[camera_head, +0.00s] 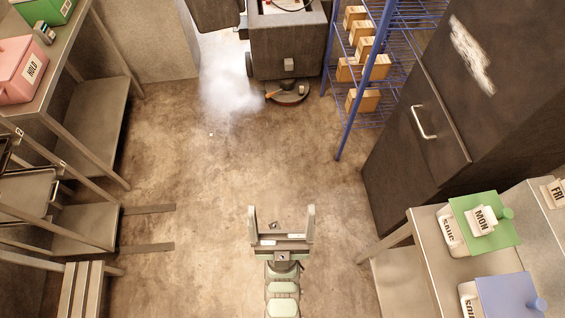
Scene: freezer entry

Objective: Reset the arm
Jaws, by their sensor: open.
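My gripper (282,220) is in the lower middle of the head view, its two grey fingers spread wide apart and pointing up the picture. Nothing is between the fingers. My pale green arm (283,298) runs down from it to the bottom edge. The gripper is over the open floor and touches nothing that I can see.
A steel table with a pink HOLD box (20,70) stands left. A blue wire rack (350,110) with cartons and a dark cabinet (405,165) stand right. A counter with a green MON-tagged box (500,228) is lower right. The middle floor (220,180) is clear; white mist (225,85) hangs behind.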

